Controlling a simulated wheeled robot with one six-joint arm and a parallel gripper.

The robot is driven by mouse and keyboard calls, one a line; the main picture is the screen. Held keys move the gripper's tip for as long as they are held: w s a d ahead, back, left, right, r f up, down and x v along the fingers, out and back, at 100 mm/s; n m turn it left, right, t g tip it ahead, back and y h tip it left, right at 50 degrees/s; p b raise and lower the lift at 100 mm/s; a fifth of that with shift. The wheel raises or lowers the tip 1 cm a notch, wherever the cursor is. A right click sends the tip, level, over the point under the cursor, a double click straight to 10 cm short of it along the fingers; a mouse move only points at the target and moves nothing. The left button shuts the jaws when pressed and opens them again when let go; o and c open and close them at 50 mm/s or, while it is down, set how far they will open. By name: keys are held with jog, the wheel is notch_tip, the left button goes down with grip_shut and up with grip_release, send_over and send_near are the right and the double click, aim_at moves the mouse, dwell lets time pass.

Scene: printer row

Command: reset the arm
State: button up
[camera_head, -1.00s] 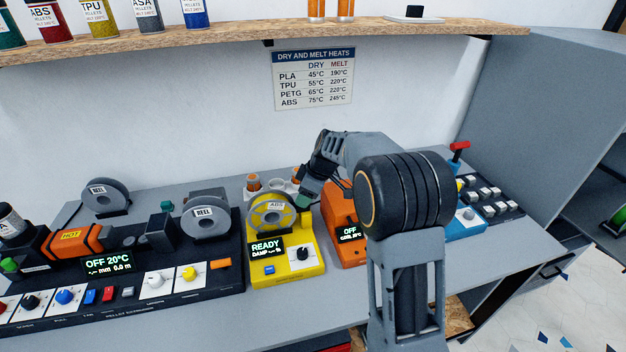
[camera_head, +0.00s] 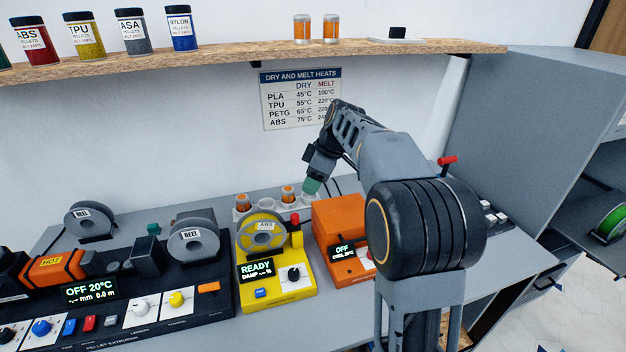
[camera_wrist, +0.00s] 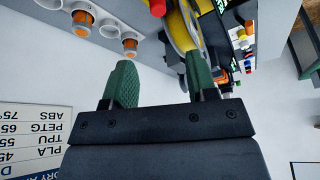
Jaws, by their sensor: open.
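My gripper (camera_head: 311,187) is at the end of my raised, bent arm, above the back of the bench and just behind the yellow dryer. In the wrist view its two green fingers (camera_wrist: 160,85) stand wide apart with nothing between them. The view there is upside down, with the wall sign at lower left. My large dark arm joint fills the right middle of the head view and hides part of the orange machine and what lies behind it.
The yellow dryer (camera_head: 277,292) holds a spool and reads READY. The orange machine (camera_head: 337,216) reads OFF. A row of white cups (camera_head: 266,203) stands behind them. The black extruder panel (camera_head: 190,310) lies left. A wooden shelf (camera_head: 230,60) with jars hangs above; a heat sign (camera_head: 301,98) is below it.

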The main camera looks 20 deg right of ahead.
jog(key=s+d+f+m+h, duration=0.1)
jog(key=s+f+m+h, duration=0.1)
jog(key=s+f+m, duration=0.55)
jog(key=s+a+m+t+h, duration=0.2)
jog(key=s+m, duration=0.3)
jog(key=s, duration=1)
jog(key=shift+s+a, duration=0.35)
jog(key=shift+a, duration=0.1)
dwell(2.5)
